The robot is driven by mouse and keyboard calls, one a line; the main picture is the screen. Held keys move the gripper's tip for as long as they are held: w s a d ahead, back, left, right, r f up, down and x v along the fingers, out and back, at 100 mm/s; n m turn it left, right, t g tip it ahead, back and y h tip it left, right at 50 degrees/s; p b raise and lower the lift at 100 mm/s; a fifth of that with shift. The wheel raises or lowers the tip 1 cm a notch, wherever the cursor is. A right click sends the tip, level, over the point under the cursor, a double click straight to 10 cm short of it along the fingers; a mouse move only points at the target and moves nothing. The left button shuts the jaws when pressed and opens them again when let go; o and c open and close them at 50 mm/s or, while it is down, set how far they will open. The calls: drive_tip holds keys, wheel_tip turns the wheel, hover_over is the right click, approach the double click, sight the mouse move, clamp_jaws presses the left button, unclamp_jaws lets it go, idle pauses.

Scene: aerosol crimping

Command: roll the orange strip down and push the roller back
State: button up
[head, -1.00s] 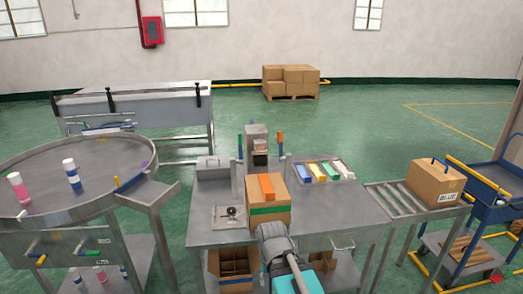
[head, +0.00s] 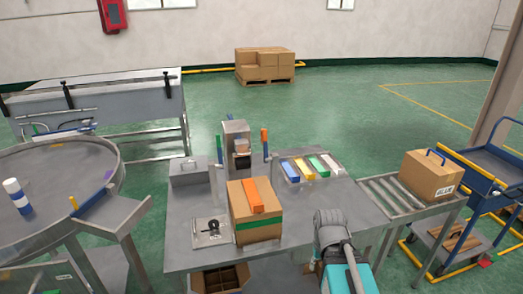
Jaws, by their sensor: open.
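An orange strip (head: 253,196) lies front to back along the top of a cardboard box (head: 262,235) with a green band on its front. The box stands on the grey metal table. Behind it is a grey upright unit (head: 236,130) with a dark part low on its front; I cannot tell whether this is the roller. My arm rises at the bottom, right of the box and apart from it in the picture. My gripper cannot be made out.
A tray (head: 329,161) of blue, yellow, green and white strips lies right of the unit. A grey case (head: 189,171) and a metal plate (head: 209,233) are at left. A roller conveyor (head: 381,190) carries another box (head: 432,176). The table (head: 300,207) is clear right of the banded box.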

drive_tip(key=shift+w+d, duration=0.1)
drive_tip(key=shift+w, duration=0.15)
drive_tip(key=shift+w, duration=0.1)
idle(0.3)
drive_tip(key=w+a+r+m+t+y, duration=0.1)
drive_tip(key=w+a+r+t+y, duration=0.1)
drive_tip(key=w+a, duration=0.2)
drive_tip(key=w+a+r+m+t+y+p, duration=0.1)
drive_tip(key=w+a, duration=0.3)
drive_tip(key=w, duration=0.4)
drive_tip(key=w+a+r+m+t+y, duration=0.1)
drive_tip(key=w+a+r+t+y, duration=0.1)
drive_tip(key=w+a+r+y, duration=0.1)
drive_tip(key=shift+w+a+r+m+t+y, duration=0.15)
drive_tip(key=shift+w+a+t, duration=0.1)
drive_tip(key=shift+w, duration=0.45)
drive_tip(key=shift+w+a+r+m+t+y, duration=0.1)
drive_tip(key=shift+w+a+m+t+y, duration=0.1)
drive_tip(key=shift+w, duration=0.5)
drive_tip(key=w+a+r+m+t+y+p, duration=0.1)
drive_tip(key=w+a+r+m+t+y, duration=0.2)
drive_tip(key=w+r, duration=0.7)
drive_tip(key=w+a+m+t, duration=0.2)
drive_tip(key=w+m+t, duration=0.1)
drive_tip(key=m, duration=0.1)
drive_tip(key=shift+a+r, duration=0.15)
drive_tip(key=shift+w+m, duration=0.15)
drive_tip(key=shift+m, duration=0.1)
